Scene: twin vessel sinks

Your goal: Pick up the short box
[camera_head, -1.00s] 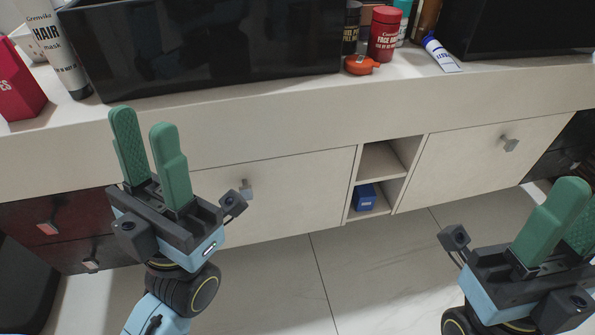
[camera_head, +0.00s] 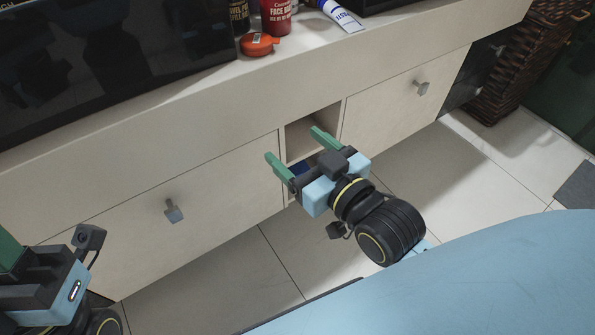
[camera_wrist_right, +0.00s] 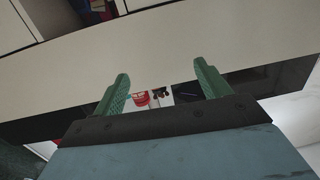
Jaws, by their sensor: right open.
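The short box appears to be the small blue box (camera_head: 303,168) in the lower compartment of the open cubby (camera_head: 296,135). It is mostly hidden behind my right gripper, and only a small blue patch shows. My right gripper (camera_head: 295,145) is open and empty, with its two green fingers apart and pointing at the cubby front. In the right wrist view its fingers (camera_wrist_right: 160,80) are also apart with nothing between them. My left gripper (camera_head: 8,250) is cut off at the left edge, with only part of one green finger showing.
Pale drawer fronts with knobs (camera_head: 173,211) flank the cubby. The counter above holds a black vessel sink (camera_head: 110,60), an orange tin (camera_head: 259,45), a red bottle (camera_head: 276,14) and a white-blue tube (camera_head: 341,15). A wicker basket (camera_head: 515,65) stands right. The tiled floor is open.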

